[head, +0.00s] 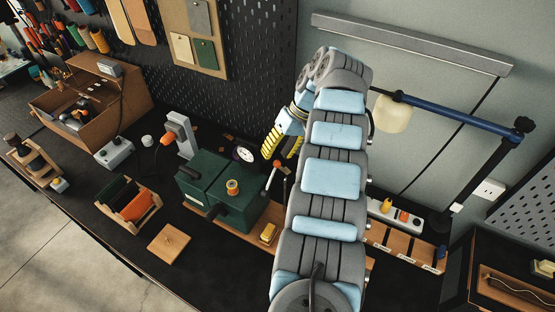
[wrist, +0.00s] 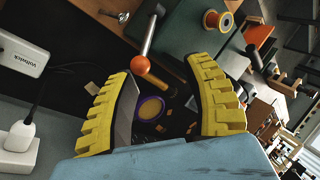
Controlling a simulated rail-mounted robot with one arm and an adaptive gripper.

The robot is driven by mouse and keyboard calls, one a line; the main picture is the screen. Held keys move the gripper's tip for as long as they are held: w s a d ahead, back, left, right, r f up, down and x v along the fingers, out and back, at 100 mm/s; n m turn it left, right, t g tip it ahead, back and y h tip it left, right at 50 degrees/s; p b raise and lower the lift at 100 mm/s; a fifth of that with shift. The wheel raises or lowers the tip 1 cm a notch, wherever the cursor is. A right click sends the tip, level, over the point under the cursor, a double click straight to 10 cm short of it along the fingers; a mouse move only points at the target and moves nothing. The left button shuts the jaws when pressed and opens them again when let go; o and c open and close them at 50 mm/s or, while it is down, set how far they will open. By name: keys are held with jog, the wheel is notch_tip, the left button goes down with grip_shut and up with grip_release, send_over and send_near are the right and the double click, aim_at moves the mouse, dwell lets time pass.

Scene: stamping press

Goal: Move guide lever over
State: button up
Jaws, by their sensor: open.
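A metal lever with an orange ball knob (head: 277,164) stands at the right end of the green press housing (head: 238,203). In the wrist view, the knob (wrist: 140,65) sits at the end of its bright rod (wrist: 151,34), with the green housing (wrist: 178,32) beside it. My gripper (head: 278,156) has yellow ribbed fingers, spread apart and empty, hanging close above the lever. In the wrist view, the knob appears near the left fingertip of my gripper (wrist: 160,66). I cannot tell whether they touch.
A copper-coloured spool (head: 232,187) sits on the housing. A round dial (head: 244,154) stands behind it. A white power strip (head: 393,215) and wooden bins (head: 405,247) stand right of my arm. The black bench front is partly clear.

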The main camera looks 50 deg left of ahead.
jog(key=shift+r, duration=2.4)
